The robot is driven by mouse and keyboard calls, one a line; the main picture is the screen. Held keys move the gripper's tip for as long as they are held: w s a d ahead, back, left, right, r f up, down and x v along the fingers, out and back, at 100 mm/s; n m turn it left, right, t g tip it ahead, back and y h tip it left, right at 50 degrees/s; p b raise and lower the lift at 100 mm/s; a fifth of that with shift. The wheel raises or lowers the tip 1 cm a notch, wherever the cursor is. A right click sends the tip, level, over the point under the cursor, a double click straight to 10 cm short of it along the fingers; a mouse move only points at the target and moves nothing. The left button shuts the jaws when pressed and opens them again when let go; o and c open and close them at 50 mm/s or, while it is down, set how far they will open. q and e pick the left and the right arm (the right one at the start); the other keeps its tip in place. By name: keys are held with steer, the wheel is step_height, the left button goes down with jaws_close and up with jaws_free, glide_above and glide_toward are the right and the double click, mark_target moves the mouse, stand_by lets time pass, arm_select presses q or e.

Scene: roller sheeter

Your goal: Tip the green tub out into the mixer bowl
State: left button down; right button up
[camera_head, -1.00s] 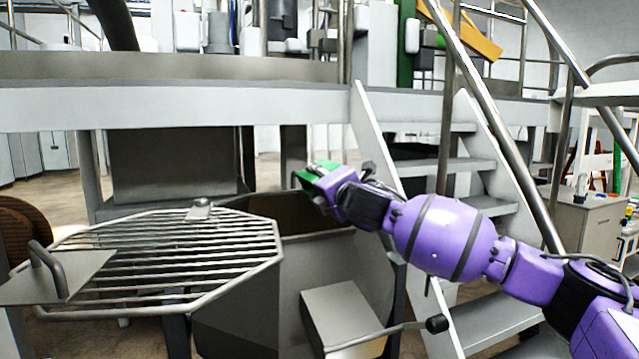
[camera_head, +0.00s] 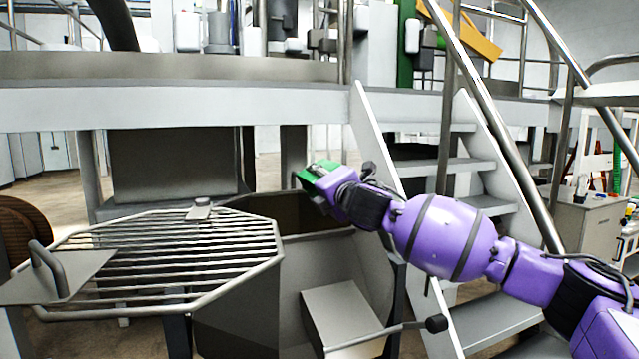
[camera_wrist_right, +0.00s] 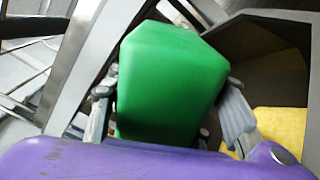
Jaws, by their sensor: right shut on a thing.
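The green tub (camera_head: 316,171) is held by my right gripper (camera_head: 326,180) over the back part of the mixer bowl (camera_head: 325,262). In the right wrist view the tub (camera_wrist_right: 170,75) sits between the two fingers, with a plain green face toward the camera. The tub's opening is hidden, and I cannot tell its exact tilt. The dark inside of the bowl shows at the right of the wrist view, with a yellow mass (camera_wrist_right: 281,128) low in it. My left gripper is not in view.
A barred grid lid (camera_head: 165,262) lies at the left of the bowl. A grey box (camera_head: 340,315) and a lever with a black knob (camera_head: 436,323) are at its front. Metal stairs (camera_head: 470,205) rise at the right, and a platform edge (camera_head: 180,108) runs behind.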

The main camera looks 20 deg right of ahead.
steer(key=shift+r, duration=0.1)
stand_by(0.4)
steer(key=shift+r, duration=0.6)
steer(key=shift+f, duration=0.7)
